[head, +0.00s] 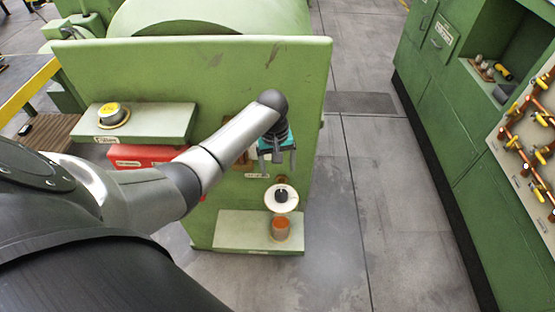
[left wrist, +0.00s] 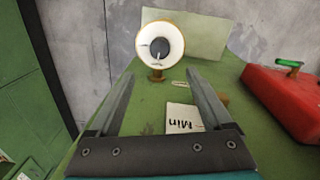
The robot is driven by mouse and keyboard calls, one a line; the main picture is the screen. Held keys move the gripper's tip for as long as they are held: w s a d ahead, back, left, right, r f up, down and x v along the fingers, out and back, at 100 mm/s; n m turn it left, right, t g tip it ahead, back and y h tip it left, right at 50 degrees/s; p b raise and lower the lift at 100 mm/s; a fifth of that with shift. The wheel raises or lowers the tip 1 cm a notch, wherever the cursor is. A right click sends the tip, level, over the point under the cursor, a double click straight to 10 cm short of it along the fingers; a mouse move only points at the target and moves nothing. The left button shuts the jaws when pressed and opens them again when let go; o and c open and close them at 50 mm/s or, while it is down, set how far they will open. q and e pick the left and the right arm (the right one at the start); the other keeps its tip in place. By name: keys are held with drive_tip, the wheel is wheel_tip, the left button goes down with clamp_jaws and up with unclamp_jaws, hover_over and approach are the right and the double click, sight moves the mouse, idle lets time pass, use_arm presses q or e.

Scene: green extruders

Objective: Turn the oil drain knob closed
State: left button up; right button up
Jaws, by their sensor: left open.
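The dark knob (head: 281,196) sits on a white round dial low on the green machine's front panel. In the left wrist view the dark knob (left wrist: 159,48) shows at the centre of the white dial, beyond the fingertips. I take it to be the oil drain knob. My left gripper (head: 278,160) is open and empty, in front of the panel just above the dial in the head view. In the left wrist view its fingers (left wrist: 160,78) are spread apart with the dial between and beyond them, not touching it. My right gripper is not in view.
An orange cup (head: 281,228) stands on a lower green shelf (head: 240,232) under the dial. A red box (head: 140,156) is left on the panel, below an upper shelf (head: 165,122). A "Min" label (left wrist: 182,117) is on the panel. Open floor (head: 350,220) lies to the right.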

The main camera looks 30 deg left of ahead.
use_arm(q)
drive_tip(key=shift+s+r, duration=0.1)
drive_tip(key=shift+r, duration=1.05)
